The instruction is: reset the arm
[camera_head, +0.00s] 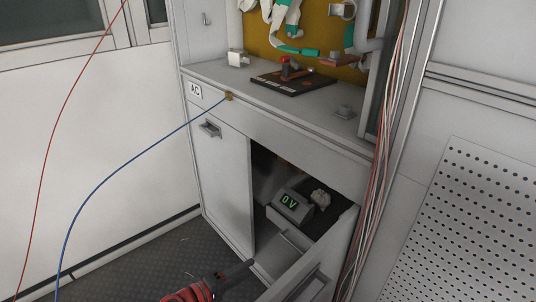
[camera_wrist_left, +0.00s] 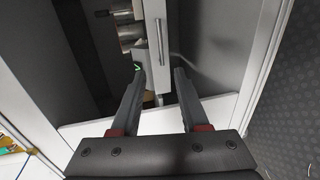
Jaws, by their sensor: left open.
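My left gripper (camera_head: 243,267) is low in the head view, in front of the cabinet's open lower compartment and beside the pulled-out drawer (camera_head: 301,277). In the left wrist view its two fingers (camera_wrist_left: 160,76) are apart, with nothing visible held between them. A grey meter (camera_head: 291,205) with a green "0V" display sits in the drawer area; a bit of green display (camera_wrist_left: 137,67) shows by one fingertip in the wrist view. My right gripper is in neither view.
The white cabinet (camera_head: 225,188) has a worktop carrying a dark board (camera_head: 291,81) with a red part. A blue cable (camera_head: 125,165) and a red cable (camera_head: 66,100) hang at the left. A perforated panel (camera_head: 470,220) stands right. Dark floor (camera_head: 150,262) is clear at lower left.

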